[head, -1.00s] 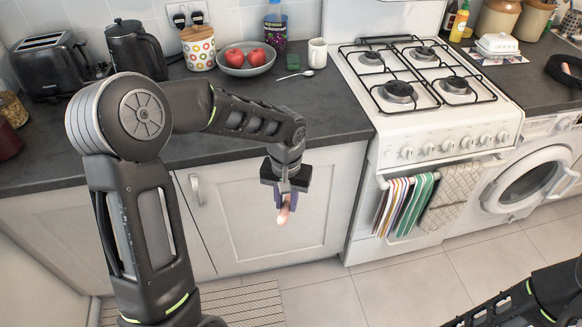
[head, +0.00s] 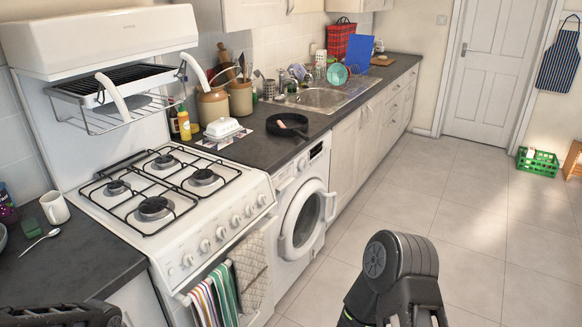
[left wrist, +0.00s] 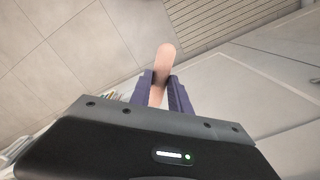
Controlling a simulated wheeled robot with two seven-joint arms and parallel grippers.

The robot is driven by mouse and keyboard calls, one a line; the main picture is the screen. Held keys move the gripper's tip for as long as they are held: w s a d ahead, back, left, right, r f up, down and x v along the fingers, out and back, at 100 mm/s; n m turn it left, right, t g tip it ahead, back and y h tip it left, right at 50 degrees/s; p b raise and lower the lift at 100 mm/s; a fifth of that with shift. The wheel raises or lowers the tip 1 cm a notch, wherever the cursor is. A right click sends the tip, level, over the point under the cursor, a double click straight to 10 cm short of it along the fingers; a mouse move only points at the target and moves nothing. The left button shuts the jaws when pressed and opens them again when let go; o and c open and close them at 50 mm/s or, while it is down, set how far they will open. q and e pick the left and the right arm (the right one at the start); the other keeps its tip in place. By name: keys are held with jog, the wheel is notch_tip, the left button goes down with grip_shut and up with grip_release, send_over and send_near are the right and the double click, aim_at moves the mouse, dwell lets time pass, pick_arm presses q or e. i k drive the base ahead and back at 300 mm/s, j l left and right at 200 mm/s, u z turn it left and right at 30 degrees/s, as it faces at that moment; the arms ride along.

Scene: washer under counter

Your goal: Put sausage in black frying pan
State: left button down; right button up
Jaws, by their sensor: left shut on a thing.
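The pinkish sausage (left wrist: 165,60) shows in the left wrist view, with its far end sticking out beyond the fingertips. My left gripper (left wrist: 160,82) is shut on it, with one dark purple finger on each side. The tiled floor lies behind the sausage, so it is held in the air. The black frying pan (head: 300,132) sits on the worktop above the washing machine in the head view, well apart from the sausage. A small reddish shape shows at the pan; I cannot tell what it is. My right arm shows at lower right, but its gripper is out of view.
A white gas cooker (head: 158,245) stands left of the washing machine (head: 305,207), with towels (head: 225,290) on its front rail. A rack (head: 130,108) hangs above the hob. A white butter dish (head: 222,129) and jars stand left of the pan. The floor (head: 390,205) ahead is clear.

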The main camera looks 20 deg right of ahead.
aim_at(293, 126)
jog(key=i+l+z, duration=0.35)
jog(key=z, duration=0.15)
jog(key=i+l+z, duration=0.45)
jog(key=i+z, duration=0.35)
jog(key=z, duration=0.15)
jog(key=i+l, duration=0.15)
jog(key=i, duration=0.3)
jog(key=i+l+u, duration=0.15)
jog(key=i, duration=0.25)
jog(key=i+l, duration=0.15)
jog(key=i, duration=0.3)
jog(key=i+l+u, duration=0.25)
jog(key=i+u, duration=0.15)
jog(key=i+l+u, duration=0.4)
jog(key=i+j, duration=0.05)
jog(key=i, duration=0.05)
